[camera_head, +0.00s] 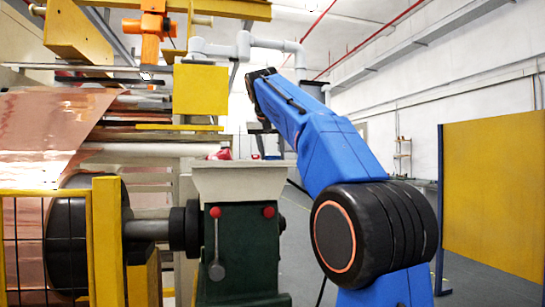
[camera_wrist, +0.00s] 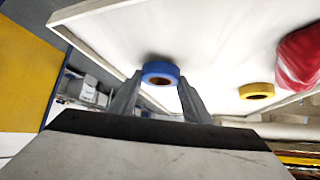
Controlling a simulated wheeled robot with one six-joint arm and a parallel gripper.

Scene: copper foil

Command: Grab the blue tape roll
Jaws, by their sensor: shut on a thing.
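The blue tape roll (camera_wrist: 160,70) shows in the wrist view, with its hole facing the camera. My gripper (camera_wrist: 160,82) is shut on it, with one grey finger at its left side and one at its right. A dark shadow lies on the white tray (camera_wrist: 215,45) close to the roll. I cannot tell whether the roll touches the tray or is slightly clear of it. In the head view my blue arm reaches up and away, and neither the gripper nor the blue roll can be made out.
A yellow tape roll (camera_wrist: 257,91) and a red object (camera_wrist: 300,58) lie on the tray to the right. The head view shows the cream tray (camera_head: 240,182) on a dark green machine (camera_head: 240,250). Copper foil (camera_head: 50,130) and a yellow guard (camera_head: 108,240) stand left.

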